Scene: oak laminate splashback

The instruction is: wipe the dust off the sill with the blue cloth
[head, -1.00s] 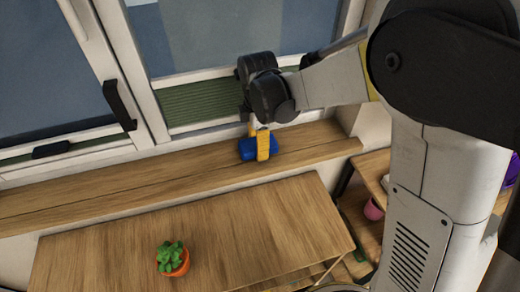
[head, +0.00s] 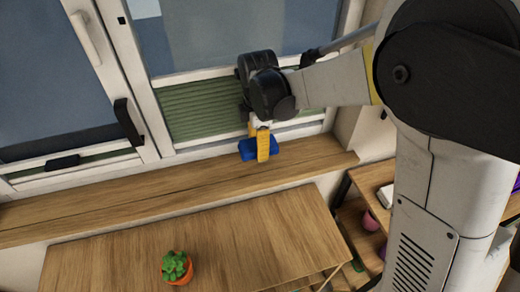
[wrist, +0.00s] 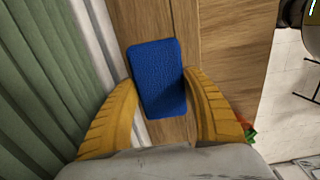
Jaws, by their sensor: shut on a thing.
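The blue cloth (head: 251,150), a thick rectangular pad, is between the yellow fingers of my gripper (head: 262,148). In the wrist view the cloth (wrist: 158,78) sits between the two fingers of my gripper (wrist: 160,95), which are shut on it. The wooden sill (head: 130,197) runs along the foot of the window, and the cloth is over its back edge toward the right end. The cloth appears raised off the sill, but the gap is hard to judge. I cannot make out dust on the sill. The sill also shows in the wrist view (wrist: 183,25).
A wooden table (head: 120,248) stands in front of the sill, with a potted green plant (head: 177,267) on it. The window frame with a black handle (head: 128,121) rises behind. Shelves with a pink pot (head: 370,221) are at the right. The sill's left stretch is clear.

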